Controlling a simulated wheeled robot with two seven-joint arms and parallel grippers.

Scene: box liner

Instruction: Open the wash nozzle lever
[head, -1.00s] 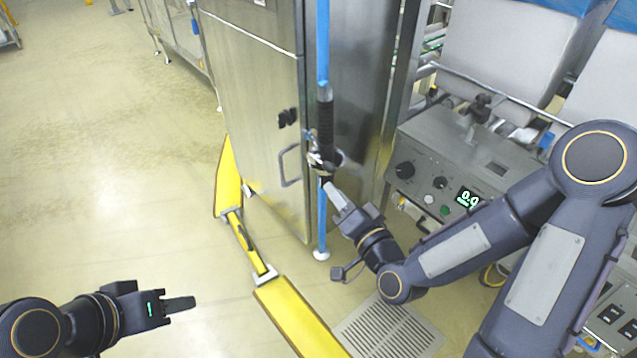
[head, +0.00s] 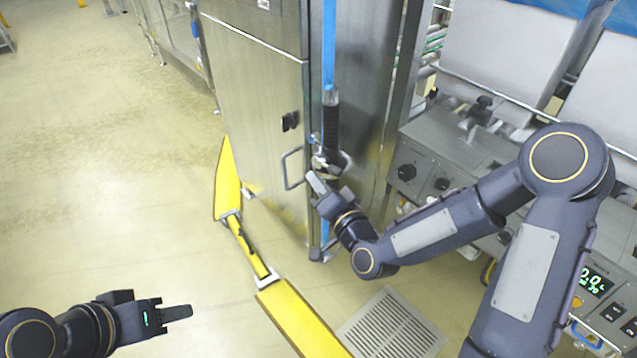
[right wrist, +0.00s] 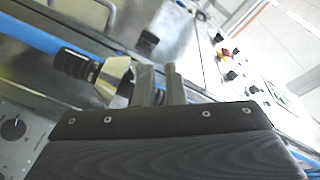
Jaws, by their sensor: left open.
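The wash nozzle (head: 331,128) hangs upright on a blue hose in front of the steel cabinet, with a black ribbed grip and a metal fitting at its lower end. The nozzle also shows in the right wrist view (right wrist: 78,66), left of my fingers. Its lever is too small to make out clearly. My right gripper (head: 316,180) is just below the fitting, close to it; contact cannot be told. In the right wrist view its two fingers (right wrist: 161,84) are close together, and what lies between them is unclear. My left gripper (head: 178,313) is open and empty, low at the left.
The steel cabinet (head: 255,100) with a door handle (head: 292,168) stands behind the nozzle. A control panel (head: 425,160) is to the right. A yellow floor barrier (head: 300,318) and a floor grate (head: 392,325) lie below. The floor at left is clear.

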